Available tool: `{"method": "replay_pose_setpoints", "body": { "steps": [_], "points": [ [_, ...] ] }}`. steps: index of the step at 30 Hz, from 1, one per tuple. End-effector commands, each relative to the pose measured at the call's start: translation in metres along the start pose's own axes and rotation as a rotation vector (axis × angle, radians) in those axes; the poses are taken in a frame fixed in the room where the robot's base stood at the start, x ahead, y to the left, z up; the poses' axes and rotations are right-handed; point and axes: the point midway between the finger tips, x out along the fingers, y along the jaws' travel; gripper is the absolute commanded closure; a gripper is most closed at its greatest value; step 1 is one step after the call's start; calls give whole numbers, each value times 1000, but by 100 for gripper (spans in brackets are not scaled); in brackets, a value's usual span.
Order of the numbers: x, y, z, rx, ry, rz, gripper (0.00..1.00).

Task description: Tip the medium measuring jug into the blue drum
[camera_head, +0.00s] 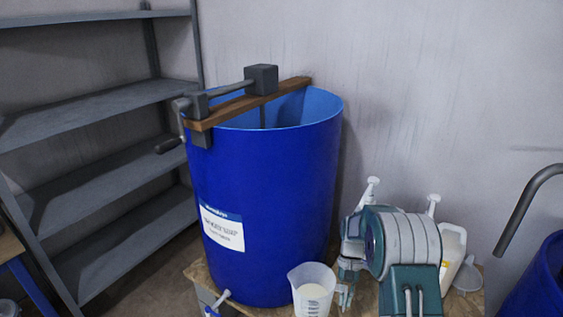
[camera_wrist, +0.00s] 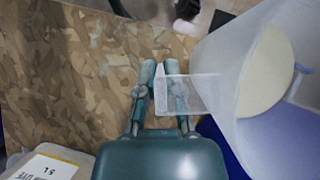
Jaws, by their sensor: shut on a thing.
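The large blue drum (camera_head: 262,215) stands upright left of centre in the head view, with a white label and an open top. A translucent measuring jug (camera_head: 312,283) with pale contents stands or hangs upright to the right of the drum's base. It also shows in the wrist view (camera_wrist: 247,112), with a cream surface inside. My gripper (camera_head: 345,288) is shut on the jug's handle; in the wrist view the fingers (camera_wrist: 162,84) pinch it. The jug is below the drum's rim and outside it. Its bottom is partly cut off in the head view.
A wooden bar with a crank (camera_head: 248,103) crosses the drum's rim. A pale jerrycan (camera_head: 453,252) stands behind my arm. A grey curved pipe (camera_head: 525,205) and another blue drum (camera_head: 540,285) are at right. Grey shelves (camera_head: 95,110) stand at left. The chipboard top (camera_wrist: 70,70) has bare room.

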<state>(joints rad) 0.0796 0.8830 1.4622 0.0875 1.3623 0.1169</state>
Motion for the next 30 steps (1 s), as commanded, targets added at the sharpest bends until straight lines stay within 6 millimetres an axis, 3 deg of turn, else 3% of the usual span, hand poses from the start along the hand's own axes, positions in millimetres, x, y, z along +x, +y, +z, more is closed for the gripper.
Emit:
{"method": "replay_pose_setpoints", "body": {
  "steps": [6, 23, 30],
  "points": [
    [-5, -22, -4, -176, 1, 111, 100],
    [-8, -25, -4, -203, 3, 129, 100],
    [-50, -27, 12, -203, 7, 128, 100]
  ]
}}
